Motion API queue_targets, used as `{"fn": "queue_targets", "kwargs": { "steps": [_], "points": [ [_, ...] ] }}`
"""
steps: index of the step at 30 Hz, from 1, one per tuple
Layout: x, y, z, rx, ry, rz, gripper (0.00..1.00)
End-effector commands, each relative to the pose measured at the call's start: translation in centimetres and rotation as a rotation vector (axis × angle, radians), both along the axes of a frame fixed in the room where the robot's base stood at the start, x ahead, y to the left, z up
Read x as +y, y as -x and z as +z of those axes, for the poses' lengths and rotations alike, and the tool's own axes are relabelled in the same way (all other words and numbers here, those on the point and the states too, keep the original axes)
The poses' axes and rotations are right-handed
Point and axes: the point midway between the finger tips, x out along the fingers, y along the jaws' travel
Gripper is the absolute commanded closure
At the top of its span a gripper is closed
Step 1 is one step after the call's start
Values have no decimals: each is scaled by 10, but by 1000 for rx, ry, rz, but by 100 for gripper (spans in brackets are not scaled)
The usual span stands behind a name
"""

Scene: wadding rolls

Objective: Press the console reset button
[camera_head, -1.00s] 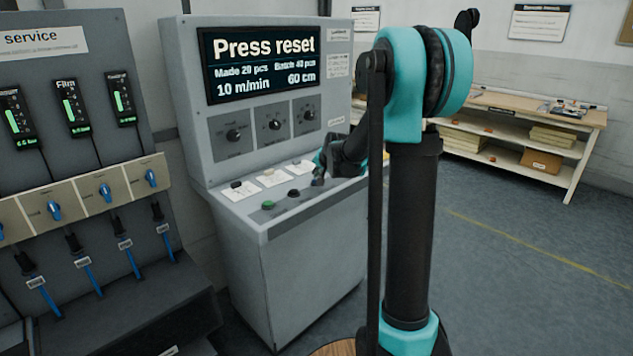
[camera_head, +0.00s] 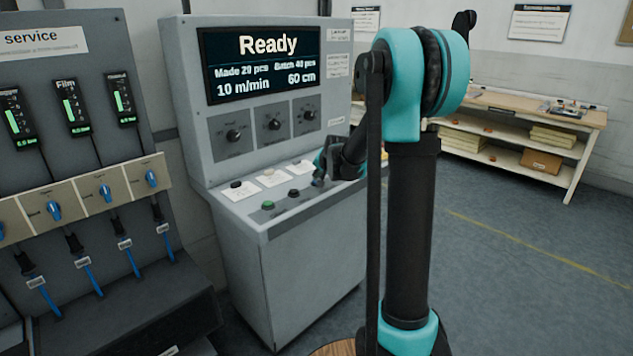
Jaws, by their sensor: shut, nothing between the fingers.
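The grey console (camera_head: 300,270) stands in the middle of the head view. Its screen (camera_head: 262,62) reads "Ready", with "Made 20 pcs", "Batch 40 pcs", "10 m/min" and "60 cm" below. On the sloped panel I see a green button (camera_head: 268,205) and a dark button (camera_head: 293,193) to its right. My gripper (camera_head: 318,181) is shut and empty, low over the right part of the front button row. Its fingertips hide whatever lies right below them, and I cannot tell whether they touch the panel.
Three dark knobs, one of them here (camera_head: 274,125), sit below the screen. A service panel (camera_head: 85,130) with gauges, blue knobs and blue-ended hoses stands close on the left. A shelved bench (camera_head: 545,118) is at the back right. The floor (camera_head: 520,270) between is clear.

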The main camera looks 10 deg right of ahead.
Motion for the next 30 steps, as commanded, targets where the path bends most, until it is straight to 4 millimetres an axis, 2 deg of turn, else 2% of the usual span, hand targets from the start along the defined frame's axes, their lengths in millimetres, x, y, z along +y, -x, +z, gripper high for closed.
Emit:
{"fn": "queue_targets", "kwargs": {
  "steps": [11,22,30],
  "points": [
    [0,0,0,1,0,1,100],
    [0,0,15,1,0,1,100],
    [0,0,16,0,0,0,100]
  ]
}}
